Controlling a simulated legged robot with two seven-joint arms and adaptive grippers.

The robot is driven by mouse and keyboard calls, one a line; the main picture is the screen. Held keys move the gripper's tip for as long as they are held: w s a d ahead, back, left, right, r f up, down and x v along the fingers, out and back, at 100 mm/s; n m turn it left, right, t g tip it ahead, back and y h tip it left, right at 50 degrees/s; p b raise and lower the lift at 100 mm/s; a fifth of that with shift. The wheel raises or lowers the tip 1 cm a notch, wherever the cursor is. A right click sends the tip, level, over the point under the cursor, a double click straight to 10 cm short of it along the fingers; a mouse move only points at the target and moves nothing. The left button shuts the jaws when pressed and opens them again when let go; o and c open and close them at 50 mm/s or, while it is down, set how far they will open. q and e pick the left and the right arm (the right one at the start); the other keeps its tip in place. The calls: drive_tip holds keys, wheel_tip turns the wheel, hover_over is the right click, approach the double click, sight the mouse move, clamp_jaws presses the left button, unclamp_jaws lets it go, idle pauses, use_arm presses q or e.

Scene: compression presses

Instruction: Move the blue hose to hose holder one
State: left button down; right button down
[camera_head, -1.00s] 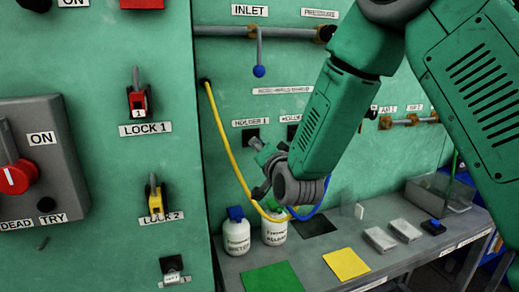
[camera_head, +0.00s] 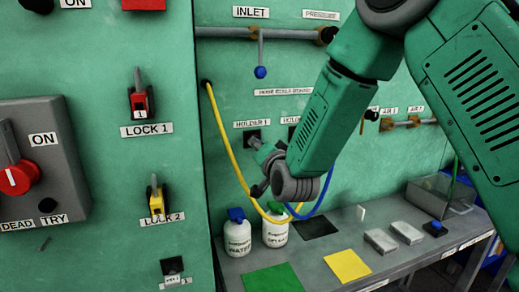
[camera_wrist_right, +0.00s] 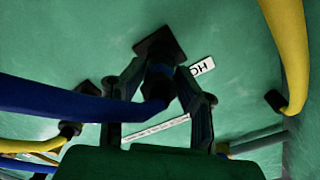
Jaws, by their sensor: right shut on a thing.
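The blue hose (camera_head: 322,202) hangs below my right arm in the head view. In the right wrist view the blue hose (camera_wrist_right: 60,103) comes in from the left, and its dark end sits between the two fingers of my right gripper (camera_wrist_right: 160,98). That gripper is shut on the end. The end meets or nearly meets the black square plate of a holder (camera_wrist_right: 160,43); I cannot tell how deep it sits. In the head view holder one (camera_head: 252,135) is under its HOLDER 1 label, with my right gripper (camera_head: 262,168) just in front, partly hidden by its wrist.
A yellow hose (camera_head: 228,150) loops down beside my gripper. Two white bottles (camera_head: 237,238) (camera_head: 276,230) stand below on the grey bench. Another holder is mostly hidden behind my arm. A blue-tipped lever (camera_head: 260,72) hangs above. A lock panel stands at left.

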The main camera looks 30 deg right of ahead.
drive_tip(key=shift+w+d, duration=0.15)
drive_tip(key=shift+w, duration=0.45)
drive_tip(key=c, duration=1.2)
unclamp_jaws()
drive_tip(key=shift+o, duration=0.2)
drive_tip(key=shift+s, duration=0.1)
drive_tip(key=shift+s, duration=0.3)
drive_tip(key=v, duration=1.1)
drive_tip(key=shift+f, duration=0.1)
